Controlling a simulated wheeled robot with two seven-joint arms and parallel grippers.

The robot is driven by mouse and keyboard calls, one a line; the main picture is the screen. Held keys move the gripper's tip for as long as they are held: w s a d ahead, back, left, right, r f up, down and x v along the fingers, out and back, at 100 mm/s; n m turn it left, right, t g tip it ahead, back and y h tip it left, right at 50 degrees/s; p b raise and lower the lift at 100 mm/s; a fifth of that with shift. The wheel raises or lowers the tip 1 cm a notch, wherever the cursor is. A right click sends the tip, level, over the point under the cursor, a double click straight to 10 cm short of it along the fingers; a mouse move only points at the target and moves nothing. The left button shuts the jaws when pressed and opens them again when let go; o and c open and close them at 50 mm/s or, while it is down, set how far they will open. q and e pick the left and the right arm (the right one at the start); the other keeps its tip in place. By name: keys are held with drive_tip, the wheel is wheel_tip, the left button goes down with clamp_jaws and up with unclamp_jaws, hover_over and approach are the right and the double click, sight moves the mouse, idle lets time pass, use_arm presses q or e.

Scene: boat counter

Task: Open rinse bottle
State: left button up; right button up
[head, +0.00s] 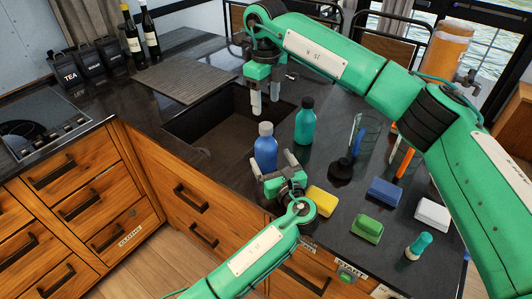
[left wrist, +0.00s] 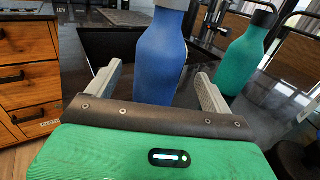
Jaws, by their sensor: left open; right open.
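A blue bottle (head: 265,152) with a grey cap (head: 265,129) stands upright on the dark counter by the sink's front right corner. A teal bottle (head: 305,125) with a black cap stands behind it to the right. Which one is the rinse bottle I cannot tell. My left gripper (head: 273,166) is open just in front of the blue bottle. In the left wrist view the blue bottle (left wrist: 163,60) rises between the open fingers, and the teal bottle (left wrist: 245,58) is at right. My right gripper (head: 264,98) is open, pointing down over the sink, empty.
The sink (head: 205,115) lies left of the bottles. Yellow (head: 321,201), green (head: 367,229), blue (head: 384,191) and white (head: 432,213) blocks lie at right. A dark round-based object (head: 341,170) and clear holders stand behind them. A small teal bottle (head: 419,245) stands near the front edge.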

sight(265, 149)
use_arm(q)
drive_tip(key=x, duration=0.5)
drive_tip(key=shift+w+a+r, duration=0.1)
drive_tip(key=shift+w+a, duration=0.05)
use_arm(e)
drive_tip(key=shift+s+r, duration=0.1)
use_arm(q)
drive_tip(key=shift+w+a, duration=0.15)
drive_tip(key=shift+w, duration=0.4)
